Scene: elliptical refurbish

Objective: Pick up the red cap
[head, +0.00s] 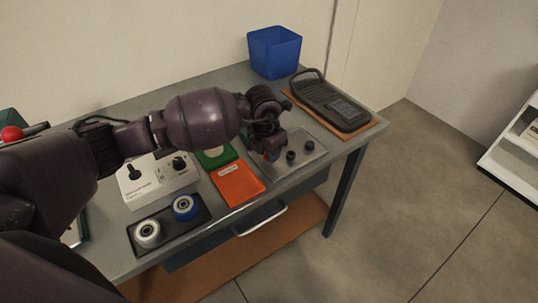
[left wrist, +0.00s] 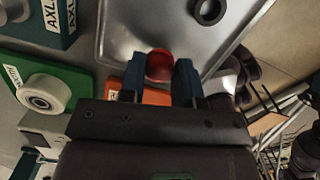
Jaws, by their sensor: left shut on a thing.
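The red cap (left wrist: 160,66) is round and shows between the two blue fingertips of my left gripper (left wrist: 161,78) in the left wrist view. The fingers are shut on it. In the head view my left gripper (head: 270,152) is low over the left end of a grey metal plate (head: 312,160); the cap is mostly hidden there by the gripper. I cannot tell whether the cap still touches the plate. My right gripper is not in view.
Black round parts (head: 309,146) stand on the plate. An orange box (head: 238,184), a dark tray (head: 163,240) with two rollers, and a white control box (head: 150,185) are nearby. A blue bin (head: 274,52) and a black device (head: 335,104) stand behind.

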